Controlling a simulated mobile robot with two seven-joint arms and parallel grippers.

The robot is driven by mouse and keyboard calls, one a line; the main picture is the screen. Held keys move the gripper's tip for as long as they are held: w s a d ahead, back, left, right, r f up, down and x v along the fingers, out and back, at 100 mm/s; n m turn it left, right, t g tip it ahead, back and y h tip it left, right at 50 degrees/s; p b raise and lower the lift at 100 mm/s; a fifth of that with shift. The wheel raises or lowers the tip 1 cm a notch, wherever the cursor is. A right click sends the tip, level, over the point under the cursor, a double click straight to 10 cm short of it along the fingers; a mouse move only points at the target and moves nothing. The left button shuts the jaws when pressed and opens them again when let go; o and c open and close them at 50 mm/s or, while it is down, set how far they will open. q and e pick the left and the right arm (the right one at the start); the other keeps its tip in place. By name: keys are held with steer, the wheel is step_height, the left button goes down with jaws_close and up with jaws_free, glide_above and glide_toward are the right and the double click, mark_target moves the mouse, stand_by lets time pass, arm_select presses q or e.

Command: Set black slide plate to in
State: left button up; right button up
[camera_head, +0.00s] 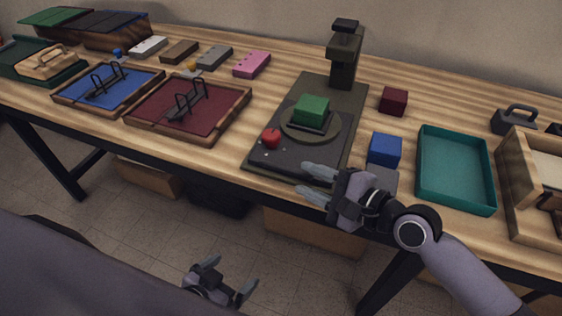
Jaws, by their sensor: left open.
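The black slide plate (339,146) lies on the olive base of a press-like stand (344,58) in the middle of the table. A round disc (330,127) with a green block (311,109) sits on it, and a red knob (271,139) stands at its front left. My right gripper (301,178) is at the front edge of the stand's base, its fingers apart and empty, pointing left. I cannot tell whether it touches the base. My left gripper (234,277) is low in front of the table, open and empty, far from the plate.
Right of the stand are a blue cube (385,149), a dark red cube (394,100) and a teal tray (456,202). A wooden box (511,190) is at the far right. Red (222,105) and blue (82,98) velvet trays with black handles lie left.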

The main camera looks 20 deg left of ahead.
mark_target(292, 172)
steer(key=shift+b+x, duration=0.4)
steer(key=shift+x, duration=2.85)
jaws_close()
